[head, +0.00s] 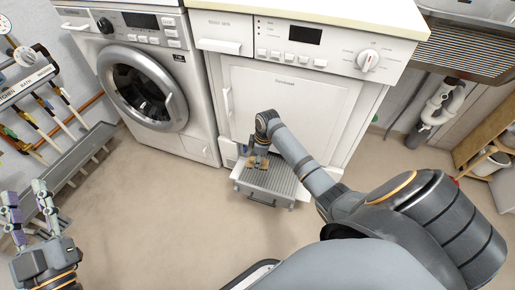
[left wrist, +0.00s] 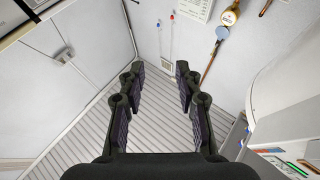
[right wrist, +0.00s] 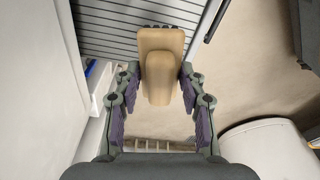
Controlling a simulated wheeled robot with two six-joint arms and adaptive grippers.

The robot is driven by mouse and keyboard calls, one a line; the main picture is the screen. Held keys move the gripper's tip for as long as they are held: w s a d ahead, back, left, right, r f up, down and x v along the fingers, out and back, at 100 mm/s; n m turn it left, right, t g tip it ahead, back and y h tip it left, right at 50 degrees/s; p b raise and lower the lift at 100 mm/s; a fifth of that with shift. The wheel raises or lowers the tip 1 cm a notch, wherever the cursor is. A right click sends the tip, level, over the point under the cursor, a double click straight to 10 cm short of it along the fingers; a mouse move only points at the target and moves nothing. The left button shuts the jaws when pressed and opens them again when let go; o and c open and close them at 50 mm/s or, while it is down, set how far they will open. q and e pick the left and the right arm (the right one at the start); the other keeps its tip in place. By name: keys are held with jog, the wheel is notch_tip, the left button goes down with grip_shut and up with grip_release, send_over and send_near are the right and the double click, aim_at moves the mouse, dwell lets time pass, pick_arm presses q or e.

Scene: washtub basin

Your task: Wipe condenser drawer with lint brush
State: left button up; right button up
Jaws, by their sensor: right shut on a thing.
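The condenser drawer (head: 285,185), a grey ribbed tray with a handle on its front, is pulled out low at the dryer's base. Its slats show at the top of the right wrist view (right wrist: 105,38). My right gripper (head: 256,155) is over the drawer's left part, shut on the lint brush (right wrist: 158,68), a tan block between its fingers. The brush shows small in the head view (head: 258,164); its bristles are hidden and I cannot tell if it touches the slats. My left gripper (head: 28,212) is open and empty at far left, away from the drawer.
The dryer (head: 290,100) stands behind the drawer, with a front-loading washer (head: 150,85) to its left. A rack of long-handled tools (head: 40,115) and a grey trough (head: 65,165) line the left wall. A wooden shelf (head: 485,145) stands at right. The floor in front is clear.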

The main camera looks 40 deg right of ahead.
jog(key=shift+r, duration=0.2)
jog(key=shift+r+p, duration=0.25)
jog(key=shift+p, duration=0.3)
pick_arm(q)
notch_tip(320, 180, down, 14)
jog(key=g, duration=0.6)
jog(key=shift+r+n+y, duration=0.2)
jog(key=shift+n+y, duration=0.1)
jog(key=shift+y, duration=0.1)
pick_arm(e)
jog(key=shift+r, duration=0.1)
